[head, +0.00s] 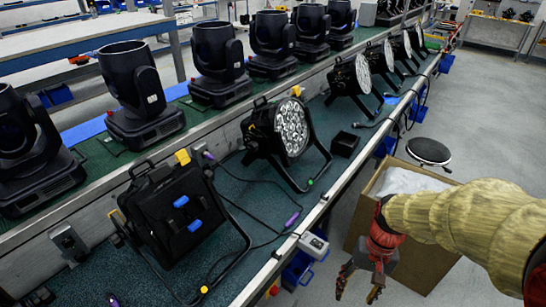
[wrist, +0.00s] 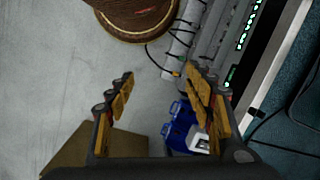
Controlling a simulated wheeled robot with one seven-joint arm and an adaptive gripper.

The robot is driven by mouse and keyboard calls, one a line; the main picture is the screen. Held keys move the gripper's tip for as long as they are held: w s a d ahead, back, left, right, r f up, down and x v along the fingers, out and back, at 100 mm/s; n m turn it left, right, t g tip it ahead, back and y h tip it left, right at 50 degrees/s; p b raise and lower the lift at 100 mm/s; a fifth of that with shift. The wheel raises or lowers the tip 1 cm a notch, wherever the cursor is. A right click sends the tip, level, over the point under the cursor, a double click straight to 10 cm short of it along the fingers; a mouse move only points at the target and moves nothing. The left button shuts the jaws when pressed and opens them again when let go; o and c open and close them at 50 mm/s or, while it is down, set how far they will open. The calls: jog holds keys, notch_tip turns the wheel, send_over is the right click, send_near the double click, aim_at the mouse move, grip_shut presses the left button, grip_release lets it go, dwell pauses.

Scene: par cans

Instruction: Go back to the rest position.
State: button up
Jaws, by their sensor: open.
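My gripper (head: 358,290) hangs at the end of my sleeved arm at the lower right of the head view. It is beside the front edge of the workbench, over the floor side, in front of a cardboard box. In the wrist view my gripper (wrist: 161,76) has its two yellow-padded fingers wide apart. Nothing is between them but the view of floor and bench side behind. No held thing shows in either view.
The bench (head: 262,215) carries par cans (head: 280,130) and loose cables; moving-head lights (head: 140,95) line a raised shelf behind. The open cardboard box (head: 365,205) and a round stool (head: 429,151) stand by the bench. Grey floor (head: 485,120) is clear at right.

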jog(key=s+a+r+n+t+p, duration=0.1)
jog(key=s+r+t, duration=0.1)
jog(key=r, duration=0.8)
jog(key=s+a+r+n+t+h+p, duration=0.1)
jog(key=r+t, duration=0.4)
jog(key=r, duration=0.6)
jog(key=shift+s+a+r+n+h+p, duration=0.3)
jog(key=shift+s+n, duration=0.2)
jog(key=shift+s, duration=0.6)
